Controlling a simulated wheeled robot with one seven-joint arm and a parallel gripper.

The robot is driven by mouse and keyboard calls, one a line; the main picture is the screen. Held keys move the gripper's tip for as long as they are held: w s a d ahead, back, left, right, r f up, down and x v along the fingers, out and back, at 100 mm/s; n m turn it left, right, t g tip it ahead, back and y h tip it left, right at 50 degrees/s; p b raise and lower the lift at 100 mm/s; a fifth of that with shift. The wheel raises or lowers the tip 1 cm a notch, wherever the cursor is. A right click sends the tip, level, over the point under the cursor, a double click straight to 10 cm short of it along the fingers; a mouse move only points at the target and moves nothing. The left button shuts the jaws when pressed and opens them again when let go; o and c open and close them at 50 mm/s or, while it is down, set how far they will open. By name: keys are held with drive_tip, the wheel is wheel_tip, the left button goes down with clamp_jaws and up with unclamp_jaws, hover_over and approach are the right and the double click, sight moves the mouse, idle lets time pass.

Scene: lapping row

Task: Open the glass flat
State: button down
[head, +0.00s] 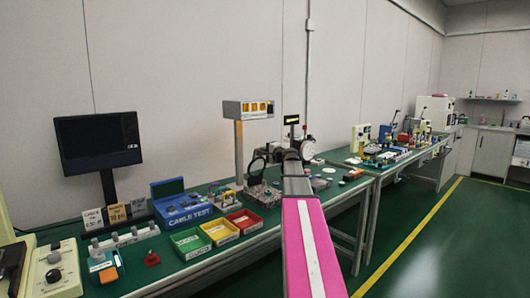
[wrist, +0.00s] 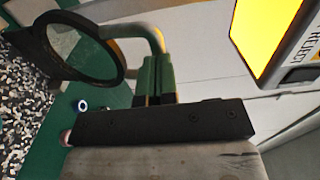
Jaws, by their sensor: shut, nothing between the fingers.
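The glass is a round lens in a black rim (wrist: 83,46), at the upper left of the wrist view. It looks tilted there, and a pale bent rod runs close beside it. In the head view a dark ring (head: 257,161), which looks like the same glass, stands above the bench, left of the end of my arm. My gripper (wrist: 155,68) is shut and empty, with its fingers just right of the rim in the wrist view. I cannot tell whether they touch the rim or the rod. In the head view my arm largely hides my gripper.
A lit yellow display box (wrist: 268,35) is close at the upper right of the wrist view; it probably is the box on a post (head: 248,109).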

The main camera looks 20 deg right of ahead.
drive_tip(key=x, duration=0.3)
drive_tip(key=r+x, duration=0.1)
drive_tip(key=x, duration=0.1)
drive_tip(key=shift+w, duration=0.35)
drive_tip(key=shift+s+a, duration=0.1)
drive_tip(key=shift+s+r, duration=0.1)
drive_tip(key=shift+s, duration=0.1)
drive_tip(key=s+d+r, duration=0.1)
drive_tip(key=s+d, duration=0.1)
drive_tip(key=s, duration=0.4)
drive_tip(key=s+d+r, duration=0.2)
drive_tip(key=s, duration=0.4)
drive_tip(key=shift+s+d+r, duration=0.2)
drive_tip(key=shift+d+r, duration=0.05)
drive_tip(key=shift+d, duration=0.15)
